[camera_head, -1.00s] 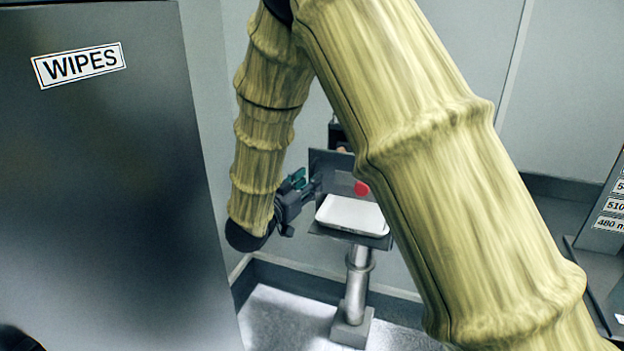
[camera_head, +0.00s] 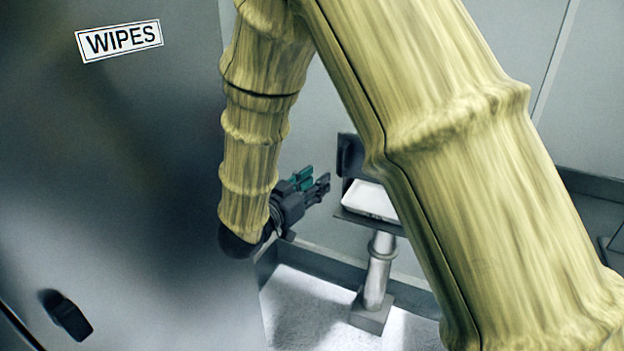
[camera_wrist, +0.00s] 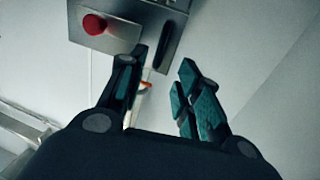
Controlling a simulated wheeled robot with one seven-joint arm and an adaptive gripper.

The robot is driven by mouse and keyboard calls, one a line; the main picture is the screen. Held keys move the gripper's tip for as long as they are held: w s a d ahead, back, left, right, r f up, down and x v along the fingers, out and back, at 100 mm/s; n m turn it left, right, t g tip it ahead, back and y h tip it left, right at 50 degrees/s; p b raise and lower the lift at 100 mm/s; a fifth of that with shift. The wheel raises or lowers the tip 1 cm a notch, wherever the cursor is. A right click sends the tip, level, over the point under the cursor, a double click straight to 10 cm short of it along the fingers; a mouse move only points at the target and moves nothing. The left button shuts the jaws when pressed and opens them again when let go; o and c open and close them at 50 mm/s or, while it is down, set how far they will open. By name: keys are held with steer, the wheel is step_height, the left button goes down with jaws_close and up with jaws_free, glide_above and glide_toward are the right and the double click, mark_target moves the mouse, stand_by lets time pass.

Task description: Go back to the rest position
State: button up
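My gripper (camera_head: 318,184) hangs at the end of my yellow-covered arm, in the middle of the head view, to the left of a small pedestal stand. It also shows in the wrist view (camera_wrist: 165,75), where its two fingers are apart with nothing between them. The stand (camera_head: 381,270) carries a white tray (camera_head: 369,200), partly hidden behind my arm. A metal panel with a red button (camera_wrist: 94,24) shows at the top of the wrist view, beyond the fingertips.
A dark cabinet (camera_head: 130,190) labelled WIPES fills the left, close to my arm, with a black handle (camera_head: 67,314) low on it. Grey walls (camera_head: 590,90) stand behind. A bit of light floor (camera_head: 305,310) is clear.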

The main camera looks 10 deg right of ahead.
steer(key=s+d+f+n+y, duration=0.1)
steer(key=f+n+y, duration=0.1)
steer(key=f, duration=0.6)
steer(key=s+d+f+n+g+y, duration=0.1)
steer(key=s+d+f+n+y, duration=0.15)
steer(key=f, duration=0.55)
steer(key=d+f+n+y, duration=0.1)
steer(key=f+y, duration=0.2)
steer(key=f, duration=0.6)
steer(key=s+d+f+n+g+y, duration=0.15)
steer(key=s+f+g+y, duration=0.25)
steer(key=s+f, duration=0.95)
steer(key=s+f+n+g+y, duration=0.1)
steer(key=s+f+g, duration=0.2)
steer(key=s, duration=0.9)
steer(key=s+d+f+n+g+y, duration=0.1)
steer(key=s+f+g, duration=0.2)
steer(key=s+f, duration=0.4)
steer(key=s, duration=0.5)
steer(key=shift+d+f+g, duration=0.15)
steer(key=shift+d+g, duration=0.1)
steer(key=shift+g, duration=0.05)
